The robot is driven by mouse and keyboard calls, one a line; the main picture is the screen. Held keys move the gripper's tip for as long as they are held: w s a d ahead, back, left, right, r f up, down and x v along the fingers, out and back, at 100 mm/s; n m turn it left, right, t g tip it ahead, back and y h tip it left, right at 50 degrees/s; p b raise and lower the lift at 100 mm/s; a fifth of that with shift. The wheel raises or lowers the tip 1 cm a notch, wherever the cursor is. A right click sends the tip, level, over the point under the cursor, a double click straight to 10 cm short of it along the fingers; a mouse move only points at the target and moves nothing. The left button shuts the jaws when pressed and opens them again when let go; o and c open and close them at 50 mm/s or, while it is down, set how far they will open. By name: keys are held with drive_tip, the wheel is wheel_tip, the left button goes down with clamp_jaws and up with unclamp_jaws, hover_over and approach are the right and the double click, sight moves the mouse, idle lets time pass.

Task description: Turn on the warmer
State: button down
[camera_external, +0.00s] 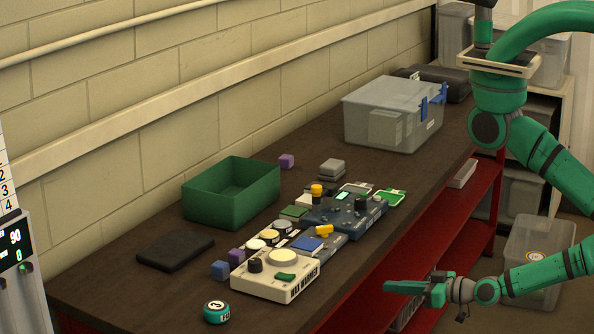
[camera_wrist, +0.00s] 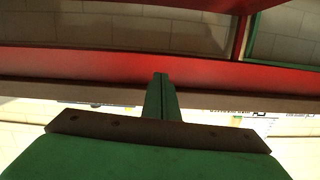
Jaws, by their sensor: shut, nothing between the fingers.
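A cream box (camera_external: 275,276) with a black knob, a round pale plate and a green switch stands near the bench's front edge; it looks like the warmer. I cannot tell from here whether it is on. My gripper (camera_external: 390,287) is shut and empty, out in front of the bench and to the right of the cream box, clear of it. In the wrist view the green fingers (camera_wrist: 160,80) are together, pointing toward the red bench frame (camera_wrist: 120,62); the cream box is not identifiable there.
A dark blue device (camera_external: 345,212) with a lit display and knobs sits behind the box on the brown bench (camera_external: 130,285). Nearby are a green bin (camera_external: 232,194), a black pad (camera_external: 175,250), small cubes and a numbered ball (camera_external: 216,311). A clear lidded tub (camera_external: 390,115) stands farther back.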

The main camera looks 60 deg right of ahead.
drive_tip(key=shift+t, duration=0.9)
drive_tip(key=a+r, duration=0.1)
drive_tip(key=a, duration=0.3)
drive_tip(key=w+a+r, duration=0.1)
drive_tip(key=a+r, duration=0.1)
drive_tip(key=a, duration=0.3)
drive_tip(key=w+a+r, duration=0.1)
drive_tip(key=a, duration=0.3)
drive_tip(key=shift+a+r, duration=0.15)
drive_tip(key=shift+r, duration=0.25)
drive_tip(key=w+a+r+t, duration=0.1)
drive_tip(key=a+r+t, duration=0.1)
drive_tip(key=a+r, duration=0.8)
drive_tip(key=a, duration=0.2)
drive_tip(key=shift+w+a+r+t, duration=0.25)
drive_tip(key=shift+a+r+t, duration=0.05)
drive_tip(key=shift+r, duration=0.05)
wheel_tip(320, 180, up, 2)
hover_over(285, 276)
drive_tip(key=r+v, duration=0.1)
drive_tip(key=v, duration=0.2)
drive_tip(key=f, duration=0.3)
drive_tip(key=shift+s+d, duration=0.2)
drive_tip(key=shift+s, duration=0.2)
drive_tip(key=shift+s+f, duration=0.15)
drive_tip(key=shift+f, duration=0.5)
drive_tip(key=shift+f, duration=0.1)
